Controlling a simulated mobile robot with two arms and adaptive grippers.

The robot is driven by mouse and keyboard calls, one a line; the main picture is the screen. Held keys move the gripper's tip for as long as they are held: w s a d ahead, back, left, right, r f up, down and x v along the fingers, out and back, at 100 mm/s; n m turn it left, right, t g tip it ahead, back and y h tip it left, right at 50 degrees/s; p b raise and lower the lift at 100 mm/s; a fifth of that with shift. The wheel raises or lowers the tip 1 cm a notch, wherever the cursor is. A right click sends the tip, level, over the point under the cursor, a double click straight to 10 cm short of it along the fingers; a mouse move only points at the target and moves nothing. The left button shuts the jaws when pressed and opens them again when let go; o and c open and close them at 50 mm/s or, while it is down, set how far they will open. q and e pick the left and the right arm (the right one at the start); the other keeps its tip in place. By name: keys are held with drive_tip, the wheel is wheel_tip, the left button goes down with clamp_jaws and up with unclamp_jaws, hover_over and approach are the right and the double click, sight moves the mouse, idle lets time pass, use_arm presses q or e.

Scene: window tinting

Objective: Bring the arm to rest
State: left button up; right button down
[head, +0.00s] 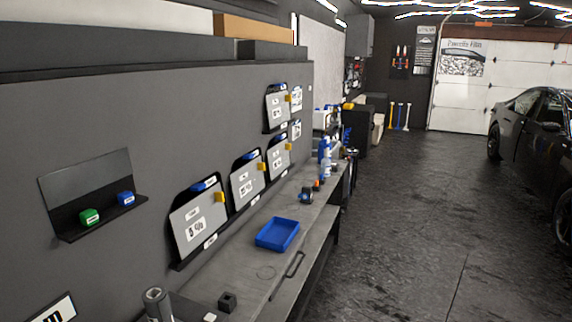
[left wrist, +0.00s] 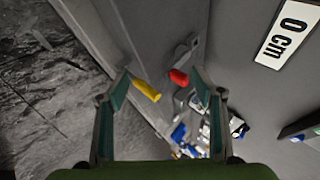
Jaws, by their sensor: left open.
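My left gripper (left wrist: 160,76) shows in the left wrist view, its two teal-lined fingers spread apart. A yellow piece (left wrist: 146,90) and a red piece (left wrist: 180,77) show between the fingers; I cannot tell how far off they are, and neither is visibly gripped. In the head view I cannot make out either gripper. My right gripper is in neither view.
A grey workbench (head: 240,282) runs along the dark wall panel, with a blue tray (head: 278,234) and a small black block (head: 228,302) on it. A wall shelf holds a green block (head: 89,216) and a blue block (head: 125,198). The floor (head: 410,220) is clear towards the black car (head: 535,130).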

use_arm(q)
drive_tip(key=s+d+f+n+g+h, duration=0.2)
drive_tip(key=s+d+n+h, duration=0.1)
drive_tip(key=d, duration=0.3)
drive_tip(key=s+d+f+n+g+h, duration=0.2)
drive_tip(key=s+d+n, duration=0.1)
drive_tip(key=d, duration=0.4)
wheel_tip(320, 180, down, 32)
drive_tip(key=s+g+b, duration=0.1)
drive_tip(key=s+b, duration=0.1)
drive_tip(key=b, duration=0.4)
drive_tip(key=s+a+f+b, duration=0.1)
drive_tip(key=s+f+b, duration=0.1)
drive_tip(key=s+f, duration=0.6)
drive_tip(key=s+a+f+g+b, duration=0.1)
drive_tip(key=s+a+f+b, duration=0.1)
drive_tip(key=s+f, duration=0.7)
wheel_tip(320, 180, down, 5)
drive_tip(key=shift+g+b, duration=0.3)
drive_tip(key=shift+b, duration=0.3)
